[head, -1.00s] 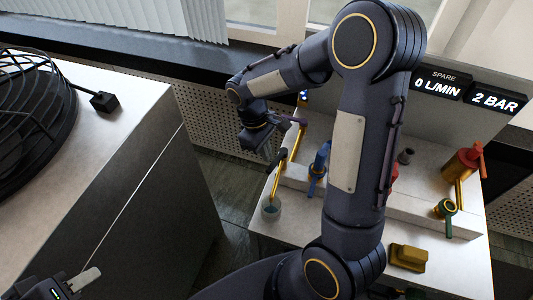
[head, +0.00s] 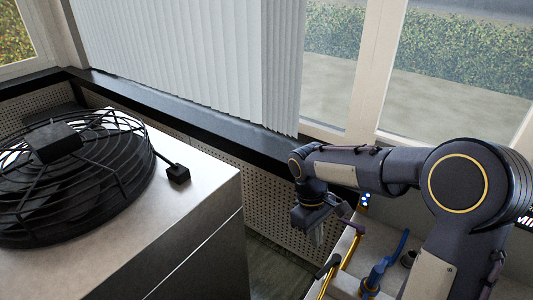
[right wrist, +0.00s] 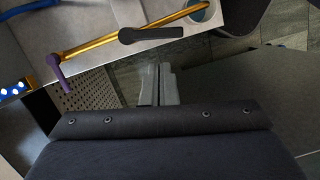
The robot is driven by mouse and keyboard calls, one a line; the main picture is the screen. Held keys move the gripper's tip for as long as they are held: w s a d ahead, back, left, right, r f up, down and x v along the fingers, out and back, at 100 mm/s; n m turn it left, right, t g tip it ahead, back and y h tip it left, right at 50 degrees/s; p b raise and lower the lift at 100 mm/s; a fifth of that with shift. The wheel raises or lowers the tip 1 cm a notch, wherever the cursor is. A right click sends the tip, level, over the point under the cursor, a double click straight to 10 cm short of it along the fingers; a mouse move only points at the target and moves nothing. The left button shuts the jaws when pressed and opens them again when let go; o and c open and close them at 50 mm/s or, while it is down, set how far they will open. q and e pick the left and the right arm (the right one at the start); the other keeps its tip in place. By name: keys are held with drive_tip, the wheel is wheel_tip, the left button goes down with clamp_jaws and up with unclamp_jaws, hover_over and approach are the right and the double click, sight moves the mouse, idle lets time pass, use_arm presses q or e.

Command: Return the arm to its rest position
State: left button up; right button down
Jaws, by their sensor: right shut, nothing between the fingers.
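My right arm reaches in from the right in the head view, bent at a large dark joint. Its gripper (head: 318,232) hangs pointing down at the left edge of the press bench (head: 345,284). In the right wrist view the gripper's fingers (right wrist: 158,84) lie together, shut and empty, over the floor beside the bench. A yellow pipe with a black lever (right wrist: 150,33) and a purple lever (right wrist: 58,72) lies close by, apart from the fingers. My left gripper is not in the head view now.
A grey cabinet (head: 205,215) with a large black fan (head: 75,175) stands at the left. A blue valve (head: 378,272) stands on the bench. A window sill (head: 185,113) and blinds (head: 190,60) are behind. A floor gap (head: 275,270) separates cabinet and bench.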

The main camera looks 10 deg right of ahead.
drive_tip(key=s+a+r+m+t+y, duration=0.1)
drive_tip(key=s+r+m+t+y, duration=0.1)
drive_tip(key=s, duration=0.6)
drive_tip(key=s+a+r+m+t+y, duration=0.2)
drive_tip(key=s+m+t, duration=0.3)
drive_tip(key=s, duration=0.4)
drive_tip(key=shift+s+r+t+y, duration=0.25)
drive_tip(key=shift+r+t+y, duration=0.3)
drive_tip(key=shift+r, duration=0.35)
